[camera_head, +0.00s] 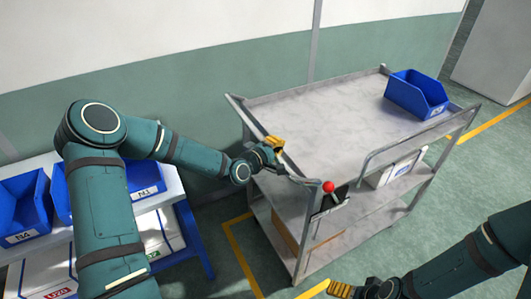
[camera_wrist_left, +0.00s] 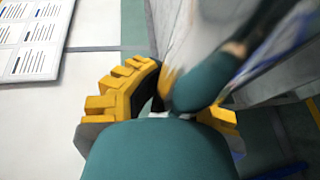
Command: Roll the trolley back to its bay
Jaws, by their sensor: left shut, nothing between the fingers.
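The trolley (camera_head: 320,110) stands in the middle of the head view, with a pale marbled top, grey metal frame and lower shelves. A red knob (camera_head: 328,186) is at its near corner. My left gripper (camera_head: 275,143) has yellow fingers and is at the trolley's left end rail; it is shut with nothing between the fingers. I cannot tell whether it touches the rail. In the left wrist view yellow finger pads (camera_wrist_left: 125,90) show beside a teal part. My right gripper (camera_head: 340,288) is low in front of the trolley, apart from it; its opening is unclear.
A blue bin (camera_head: 418,95) sits on the trolley's top right, and a white box (camera_head: 396,169) on a lower shelf. A bench with blue bins (camera_head: 22,208) stands at the left. Yellow floor lines (camera_head: 240,258) run near the trolley. A wall is behind.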

